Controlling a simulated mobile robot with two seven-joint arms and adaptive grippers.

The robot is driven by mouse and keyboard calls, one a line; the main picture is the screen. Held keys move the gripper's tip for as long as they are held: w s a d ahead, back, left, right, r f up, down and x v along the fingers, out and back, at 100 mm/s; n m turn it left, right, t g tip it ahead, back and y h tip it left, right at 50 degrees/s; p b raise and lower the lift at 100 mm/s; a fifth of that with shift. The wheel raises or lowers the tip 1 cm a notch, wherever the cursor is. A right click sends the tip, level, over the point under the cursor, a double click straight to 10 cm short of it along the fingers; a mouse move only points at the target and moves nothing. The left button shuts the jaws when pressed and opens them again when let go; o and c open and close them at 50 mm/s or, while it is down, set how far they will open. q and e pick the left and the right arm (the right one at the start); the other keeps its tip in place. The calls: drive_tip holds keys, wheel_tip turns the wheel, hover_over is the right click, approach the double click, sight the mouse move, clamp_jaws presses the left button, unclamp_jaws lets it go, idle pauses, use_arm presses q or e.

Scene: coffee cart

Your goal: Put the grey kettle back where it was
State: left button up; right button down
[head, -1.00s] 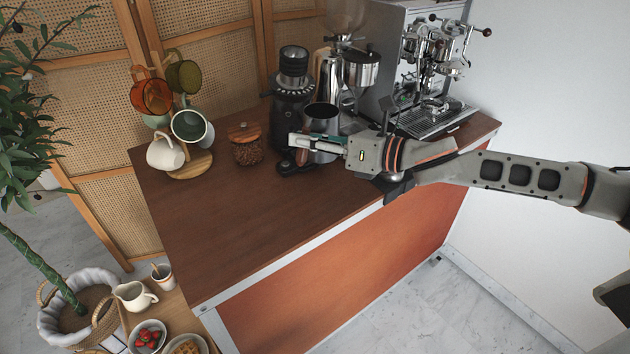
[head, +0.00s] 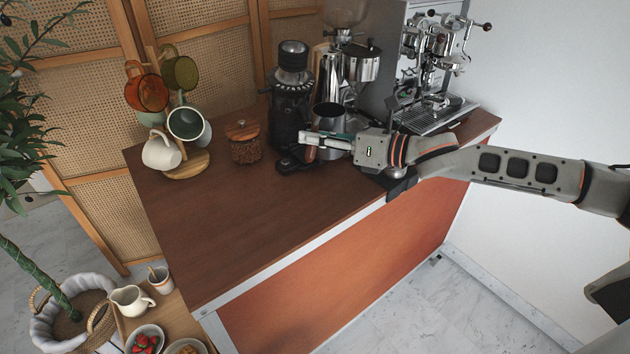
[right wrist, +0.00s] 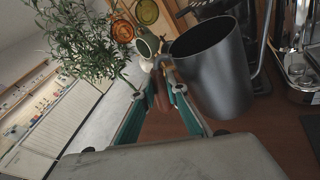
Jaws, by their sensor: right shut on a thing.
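The grey kettle (head: 328,119) is an open-topped metal vessel with a reddish-brown handle, near the right part of the wooden counter (head: 260,215). My right gripper (head: 312,146) is shut on that handle, and its arm comes in from the right. In the right wrist view the dark grey kettle (right wrist: 214,72) is large and close, to the right of my fingers (right wrist: 165,92), with the brown grip between them. The gripper hides part of the kettle's lower body, and I cannot tell whether its base touches the counter. My left gripper is not in view.
A black grinder (head: 290,100) stands just left of the kettle. A silver grinder (head: 358,65) and an espresso machine (head: 435,75) stand behind and right. A lidded jar (head: 245,148) and a mug tree (head: 183,168) are left. The counter's front left is clear.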

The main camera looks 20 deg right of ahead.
wheel_tip(320, 180, down, 11)
drive_tip(key=shift+r+b, duration=0.1)
drive_tip(key=shift+b, duration=0.4)
drive_tip(key=c, duration=2.2)
unclamp_jaws()
drive_tip(key=shift+f, duration=0.25)
drive_tip(key=shift+o, duration=0.9)
drive_tip(key=shift+r, duration=0.1)
